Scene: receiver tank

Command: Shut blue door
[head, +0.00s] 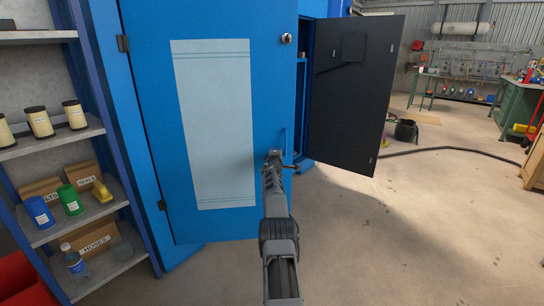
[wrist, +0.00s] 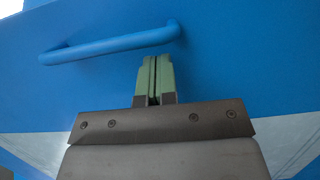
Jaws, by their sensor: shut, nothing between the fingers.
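The blue door (head: 150,110) fills the middle of the head view, with a pale blue panel (head: 213,120) on its face and hinges along its left side. It looks ajar, with a narrow dark gap beyond its right edge. Its blue bar handle (wrist: 110,45) crosses the upper wrist view and stands near the right edge in the head view (head: 285,145). My gripper (head: 273,156) is in front of the door by the handle. Its green fingertips (wrist: 154,76) are shut and empty, just below the handle's right end in the wrist view. Whether they touch the door I cannot tell.
A dark grey door panel (head: 350,110) stands open to the right. Shelves with jars, bottles and boxes (head: 90,250) stand close on the left. A black hose (head: 440,149) lies on the floor behind. The concrete floor (head: 400,240) at right front is clear.

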